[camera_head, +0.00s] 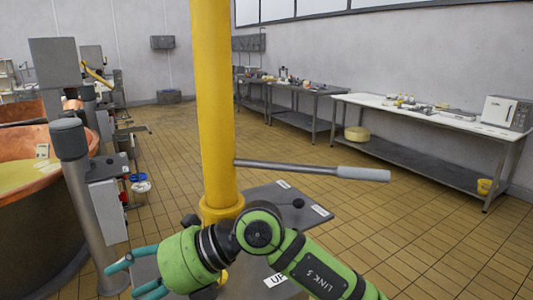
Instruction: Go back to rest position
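My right arm, green with black joints, comes in from the lower right, bent across the front of a yellow post. Its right gripper (124,281) points to the lower left, with its teal fingers apart and nothing seen between them. My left gripper is not in view. The yellow post (213,100) stands upright near the middle of the view. A grey lever (310,168) sticks out to the right beside it, above my arm. A dark panel (295,212) with white labels, one reading "UP", lies below, partly hidden by my arm.
A copper vat (35,220) with yellowish contents is at the left, beside a grey post (80,195) with boxes. A white-topped table (430,112) with a microwave (507,113) stands along the right wall. Tiled floor (430,235) is clear at the right.

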